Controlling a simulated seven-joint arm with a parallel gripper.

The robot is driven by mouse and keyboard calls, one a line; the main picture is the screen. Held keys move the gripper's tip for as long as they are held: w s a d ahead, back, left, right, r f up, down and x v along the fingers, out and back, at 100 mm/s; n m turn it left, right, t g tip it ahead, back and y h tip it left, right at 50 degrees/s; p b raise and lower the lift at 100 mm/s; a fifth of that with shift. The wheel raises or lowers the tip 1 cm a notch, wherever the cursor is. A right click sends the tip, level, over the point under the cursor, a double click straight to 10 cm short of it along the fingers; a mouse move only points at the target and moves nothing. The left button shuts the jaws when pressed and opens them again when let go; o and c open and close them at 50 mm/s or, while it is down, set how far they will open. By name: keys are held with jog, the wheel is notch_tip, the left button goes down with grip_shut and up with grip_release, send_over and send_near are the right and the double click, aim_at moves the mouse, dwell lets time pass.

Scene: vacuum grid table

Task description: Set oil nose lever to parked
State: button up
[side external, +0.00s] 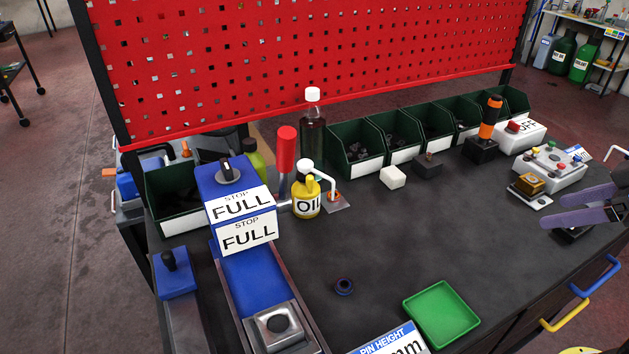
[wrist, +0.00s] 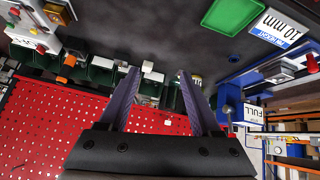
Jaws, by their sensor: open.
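A yellow oil can (side external: 306,203) with a white "OIL" label stands upright on the dark bench in the side view. A thin white bent lever or spout (side external: 325,177) curves from its top toward a small grey plate (side external: 337,205) with an orange piece. A thick red handle (side external: 287,148) stands upright just behind and left of the can. I cannot tell which of these parts is the oil nose lever, or its marked positions. My gripper (side external: 548,211) is open and empty at the right, well away from the can; its purple fingers also show in the wrist view (wrist: 158,71).
Green bins (side external: 355,155) line the back under the red pegboard (side external: 300,50). A blue "STOP FULL" box (side external: 215,190) stands left of the can. A green tray (side external: 441,313) lies in front. A button box (side external: 548,170) is near my gripper. The bench middle is mostly clear.

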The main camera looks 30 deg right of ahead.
jog(key=w+a+r+n+t+y, duration=0.1)
jog(key=w+a+r+n+t, duration=0.2)
jog(key=w, duration=0.4)
jog(key=w+a+r+n+t, duration=0.1)
jog(key=w+r+n+t, duration=0.35)
jog(key=w, duration=0.35)
jog(key=w+a+r+n+t+y, duration=0.1)
jog(key=w+a+r+n+t, duration=0.15)
jog(key=w+n, duration=0.35)
jog(key=n+t+y, duration=0.1)
jog(key=n+y, duration=0.3)
jog(key=n, duration=0.2)
send_near(307, 182)
jog(key=w+d+r, duration=0.2)
jog(key=d+r, duration=0.3)
jog(key=r, duration=0.3)
jog(key=s+a+f+g+y, duration=0.1)
jog(key=s+a+f+g, duration=0.15)
jog(key=f, duration=0.55)
jog(key=shift+n, duration=0.35)
jog(key=x, duration=1.4)
jog(key=shift+w+a+r, duration=0.1)
jog(key=shift+a+r, duration=0.1)
jog(key=shift+r, duration=0.2)
grip_shut()
